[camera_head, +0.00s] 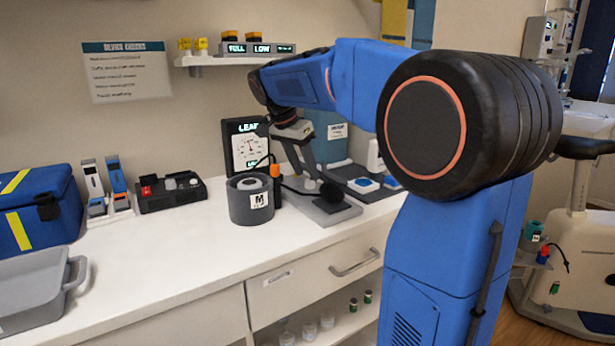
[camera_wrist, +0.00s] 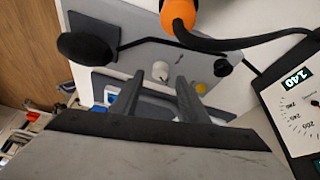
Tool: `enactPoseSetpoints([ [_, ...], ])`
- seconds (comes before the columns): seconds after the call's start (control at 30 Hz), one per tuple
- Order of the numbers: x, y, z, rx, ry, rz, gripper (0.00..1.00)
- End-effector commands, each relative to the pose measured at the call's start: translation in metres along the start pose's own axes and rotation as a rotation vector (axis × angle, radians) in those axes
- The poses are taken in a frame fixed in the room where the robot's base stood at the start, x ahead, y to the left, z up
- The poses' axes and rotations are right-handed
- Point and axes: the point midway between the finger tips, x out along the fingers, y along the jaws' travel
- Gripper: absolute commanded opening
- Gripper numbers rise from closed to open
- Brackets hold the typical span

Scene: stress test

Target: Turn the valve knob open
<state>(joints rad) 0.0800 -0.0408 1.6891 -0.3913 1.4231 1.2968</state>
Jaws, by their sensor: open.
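A small round white knob (camera_wrist: 160,71), perhaps the valve knob, sits on a grey panel (camera_wrist: 137,58) in the wrist view. My gripper (camera_wrist: 159,80) is open, and the knob shows between and just beyond its fingertips. I cannot tell how far apart they are in depth, and I see no contact.
A gauge (camera_head: 250,150) and a dark grey pot (camera_head: 248,207) stand left of my gripper.

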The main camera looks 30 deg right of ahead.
Motion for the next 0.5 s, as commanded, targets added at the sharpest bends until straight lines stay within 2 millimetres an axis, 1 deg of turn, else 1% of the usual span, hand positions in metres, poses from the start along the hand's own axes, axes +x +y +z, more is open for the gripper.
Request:
enactPoseSetpoints([
  [0.03,0.007,0.0,0.0,0.0,0.0,0.001,0.41],
  [0.1,0.015,0.0,0.0,0.0,0.0,0.002,0.41],
  [0.2,0.023,0.0,0.0,0.001,0.0,0.0,0.41],
  [0.33,0.028,0.0,0.0,0.0,0.0,0.0,0.41],
  [0.5,0.028,0.0,0.0,0.0,0.0,0.0,0.41],
])
